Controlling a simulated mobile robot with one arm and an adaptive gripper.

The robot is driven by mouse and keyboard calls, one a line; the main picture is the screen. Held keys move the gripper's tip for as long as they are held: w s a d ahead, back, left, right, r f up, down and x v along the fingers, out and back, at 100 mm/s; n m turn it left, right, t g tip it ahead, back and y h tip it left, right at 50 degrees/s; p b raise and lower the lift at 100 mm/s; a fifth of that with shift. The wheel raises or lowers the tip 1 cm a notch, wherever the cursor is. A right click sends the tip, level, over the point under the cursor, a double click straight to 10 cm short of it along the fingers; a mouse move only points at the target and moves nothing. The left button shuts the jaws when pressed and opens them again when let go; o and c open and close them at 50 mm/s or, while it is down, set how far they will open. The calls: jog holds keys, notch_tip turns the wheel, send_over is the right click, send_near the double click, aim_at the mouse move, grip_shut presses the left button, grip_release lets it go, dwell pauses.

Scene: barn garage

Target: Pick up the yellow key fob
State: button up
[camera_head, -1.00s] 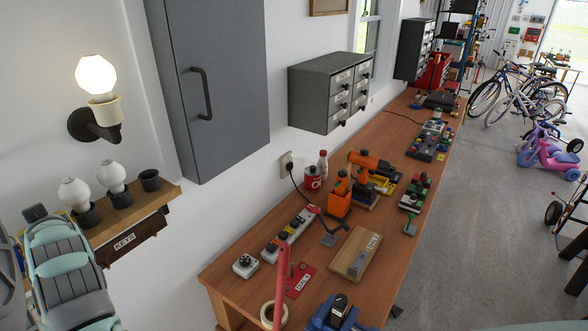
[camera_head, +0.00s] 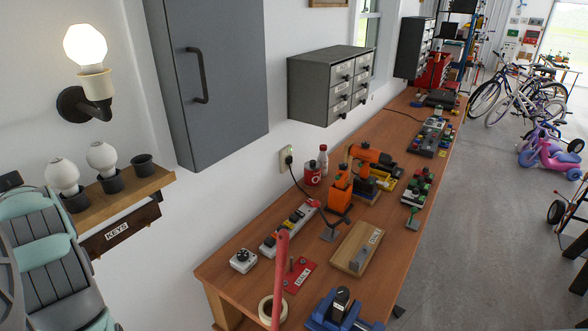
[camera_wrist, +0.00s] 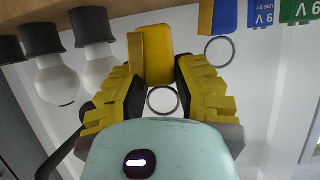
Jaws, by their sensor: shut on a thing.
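The yellow key fob (camera_wrist: 153,54) shows in the wrist view, with a metal ring (camera_wrist: 162,100) at its lower end. My gripper (camera_wrist: 154,78) has yellow-and-black fingers on both sides of the fob and is shut on it. In the head view, parts of my arm fill the lower left, and I cannot make out the fob or the fingers there.
A wooden shelf (camera_head: 154,182) holds two bulbs in dark sockets and a dark cup, above a KEYS board (camera_head: 118,233). Blue (camera_wrist: 262,12) and green (camera_wrist: 298,10) tags hang near the fob. A cluttered workbench (camera_head: 226,276) stands to the right.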

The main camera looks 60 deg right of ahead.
jog(key=s+a+r+p, duration=0.1)
jog(key=s+p, duration=1)
jog(key=shift+s+a+r+p, duration=0.2)
jog(key=shift+s+a+p, duration=0.05)
jog(key=shift+s+p, duration=0.1)
